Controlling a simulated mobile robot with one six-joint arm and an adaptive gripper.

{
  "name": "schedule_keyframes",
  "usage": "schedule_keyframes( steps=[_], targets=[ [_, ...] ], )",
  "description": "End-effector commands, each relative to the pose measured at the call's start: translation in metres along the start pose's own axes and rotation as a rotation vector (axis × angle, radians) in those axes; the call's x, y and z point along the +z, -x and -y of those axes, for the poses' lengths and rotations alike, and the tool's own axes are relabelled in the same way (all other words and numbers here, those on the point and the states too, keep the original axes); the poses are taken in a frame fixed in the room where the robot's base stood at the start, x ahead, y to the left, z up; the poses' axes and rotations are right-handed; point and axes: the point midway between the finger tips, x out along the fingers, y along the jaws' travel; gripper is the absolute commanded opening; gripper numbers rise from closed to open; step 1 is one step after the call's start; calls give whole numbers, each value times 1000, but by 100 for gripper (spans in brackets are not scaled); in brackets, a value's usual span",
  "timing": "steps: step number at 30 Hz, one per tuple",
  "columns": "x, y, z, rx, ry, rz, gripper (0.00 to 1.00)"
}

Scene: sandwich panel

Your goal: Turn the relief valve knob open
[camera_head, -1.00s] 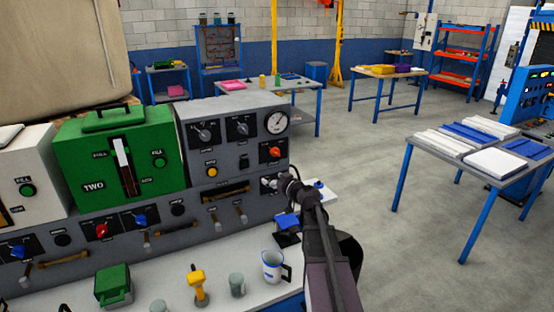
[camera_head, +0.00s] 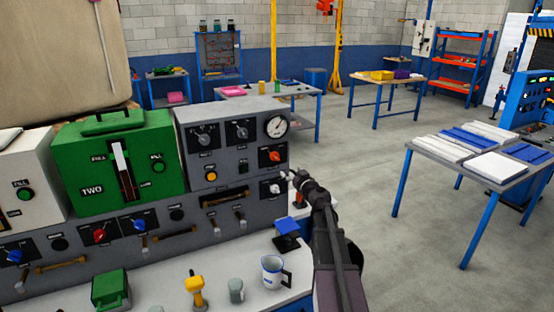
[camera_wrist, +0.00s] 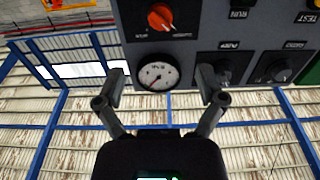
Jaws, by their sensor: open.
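A grey panel box (camera_head: 222,168) carries an orange-red knob (camera_head: 275,155) below a round gauge, and a white knob (camera_head: 276,188) sits lower, on the base panel. I cannot read which label marks the relief valve. My gripper (camera_head: 291,178) is just right of the white knob, with a small gap visible; its fingers are hard to make out there. In the wrist view, which is upside down, my gripper (camera_wrist: 160,75) is open and empty. The gauge (camera_wrist: 158,76) shows between its fingers, and the orange-red knob (camera_wrist: 160,17) is beyond them. The white knob is not in the wrist view.
A red object (camera_head: 300,199) stands close beside my arm.

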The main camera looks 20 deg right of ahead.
Motion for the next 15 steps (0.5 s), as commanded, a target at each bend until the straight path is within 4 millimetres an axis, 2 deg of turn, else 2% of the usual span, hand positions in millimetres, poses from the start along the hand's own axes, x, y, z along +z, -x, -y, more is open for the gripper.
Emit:
schedule_keyframes(
  steps=[15],
  targets=[
    [0,-73,0,-2,0,-1,89]
  ],
)
